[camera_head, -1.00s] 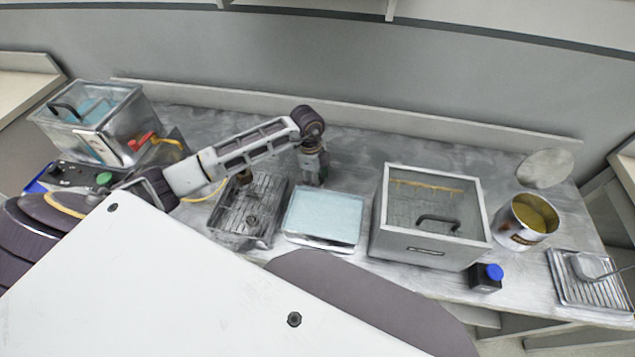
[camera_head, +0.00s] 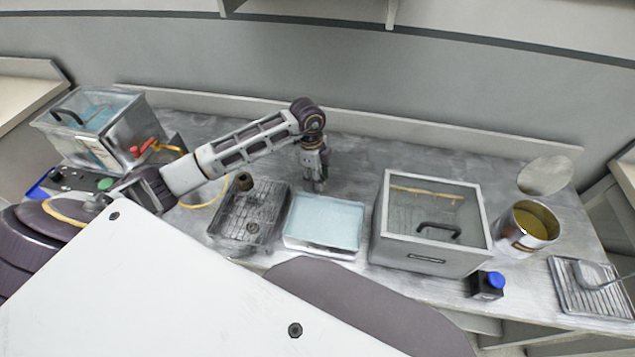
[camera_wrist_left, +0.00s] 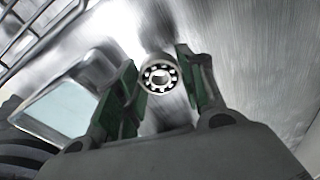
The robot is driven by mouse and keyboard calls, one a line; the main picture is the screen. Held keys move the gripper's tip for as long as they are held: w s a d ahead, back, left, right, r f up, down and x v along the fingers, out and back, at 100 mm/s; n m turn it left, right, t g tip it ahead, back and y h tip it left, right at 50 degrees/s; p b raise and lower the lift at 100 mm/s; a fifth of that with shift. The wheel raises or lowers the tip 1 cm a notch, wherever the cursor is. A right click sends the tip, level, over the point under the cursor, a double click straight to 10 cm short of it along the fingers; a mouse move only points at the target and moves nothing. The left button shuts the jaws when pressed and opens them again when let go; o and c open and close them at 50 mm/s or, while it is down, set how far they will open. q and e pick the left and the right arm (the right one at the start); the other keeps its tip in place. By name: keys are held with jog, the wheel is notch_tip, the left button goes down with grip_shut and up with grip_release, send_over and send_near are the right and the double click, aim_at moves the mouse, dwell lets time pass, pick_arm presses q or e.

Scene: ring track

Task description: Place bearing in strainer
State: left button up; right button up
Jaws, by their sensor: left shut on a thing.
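My left gripper (camera_head: 317,183) points down over the bare bench, behind the pale blue tray. In the left wrist view its green-padded fingers (camera_wrist_left: 160,88) are shut on the bearing (camera_wrist_left: 160,75), a small steel ring with balls showing. The bearing is too small to make out in the head view. A round, handled thing that looks like the strainer (camera_head: 592,273) lies on a ribbed tray (camera_head: 566,296) at the far right, well away from my gripper. My right gripper is not in view.
A wire basket (camera_head: 228,222) and the pale blue tray (camera_head: 325,222) lie left and front of the gripper. A clear-lidded tank (camera_head: 118,150) stands left.

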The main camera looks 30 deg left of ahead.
pick_arm(q)
notch_tip(320, 180, up, 4)
jog(key=shift+r, duration=0.85)
dwell(0.4)
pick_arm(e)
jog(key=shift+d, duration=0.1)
